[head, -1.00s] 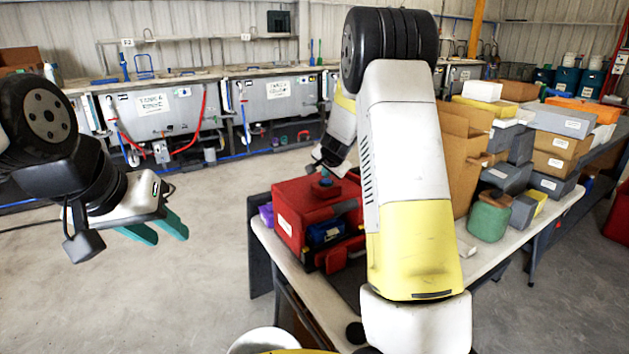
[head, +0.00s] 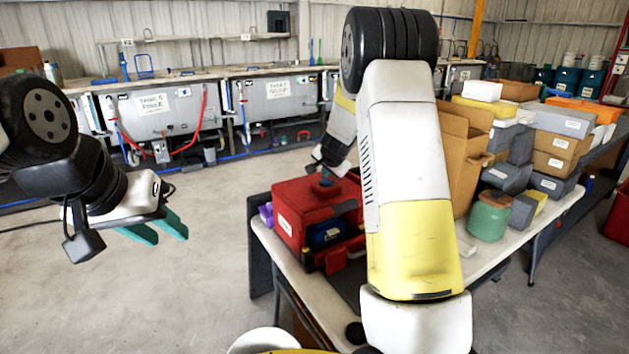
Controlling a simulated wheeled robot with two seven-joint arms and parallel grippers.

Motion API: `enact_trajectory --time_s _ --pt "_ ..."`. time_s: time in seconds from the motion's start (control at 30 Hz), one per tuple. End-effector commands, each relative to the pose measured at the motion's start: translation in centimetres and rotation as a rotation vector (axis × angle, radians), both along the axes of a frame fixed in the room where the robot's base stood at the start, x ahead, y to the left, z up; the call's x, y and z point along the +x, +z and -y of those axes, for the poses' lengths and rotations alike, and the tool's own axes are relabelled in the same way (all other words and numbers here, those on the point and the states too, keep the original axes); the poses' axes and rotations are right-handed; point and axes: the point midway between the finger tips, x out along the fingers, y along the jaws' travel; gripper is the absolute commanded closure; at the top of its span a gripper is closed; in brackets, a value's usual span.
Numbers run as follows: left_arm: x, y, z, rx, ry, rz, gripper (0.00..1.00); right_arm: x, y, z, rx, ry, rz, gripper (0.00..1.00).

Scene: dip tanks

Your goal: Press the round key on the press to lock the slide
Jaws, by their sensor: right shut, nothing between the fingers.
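The red press (head: 291,213) stands on the white table with a label on its left face and a blue part (head: 325,235) in its front opening. The round key (head: 326,182) is a small blue-grey knob on its top. My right gripper (head: 326,172) is directly above the key, its fingertips at or very near it; I cannot tell whether they touch. It is shut and empty, and partly hidden behind my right forearm. My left gripper (head: 160,229), with green fingers apart, is open and empty over the floor at the left.
The table (head: 272,247) also holds stacked boxes, an open cardboard box (head: 452,165) and a green jar (head: 488,220) to the right. Purple items (head: 266,213) lie left of the press. Dip tanks (head: 155,112) line the back wall. Floor at left is clear.

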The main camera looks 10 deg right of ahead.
Motion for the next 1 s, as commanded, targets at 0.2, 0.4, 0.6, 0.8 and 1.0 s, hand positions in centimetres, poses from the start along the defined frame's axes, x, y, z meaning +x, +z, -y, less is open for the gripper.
enact_trajectory --time_s 0.2,0.4,0.6,0.8,1.0 --pt "0.00 0.00 0.00 0.000 0.000 0.000 0.64 -0.01 -0.01 0.01 0.000 0.000 0.000 1.00" --pt "0.00 0.00 0.00 0.000 0.000 0.000 0.64 0.00 0.00 0.00 0.000 0.000 0.000 1.00" --pt "0.00 0.00 0.00 0.000 0.000 0.000 0.64 -0.02 -0.19 0.04 0.000 -0.001 -0.001 1.00" --pt "0.00 0.00 0.00 0.000 0.000 0.000 0.64 -0.05 -0.88 0.04 0.000 0.000 -0.001 1.00" --pt "0.00 0.00 0.00 0.000 0.000 0.000 0.64 -0.03 -0.94 0.00 0.000 0.000 -0.001 1.00"
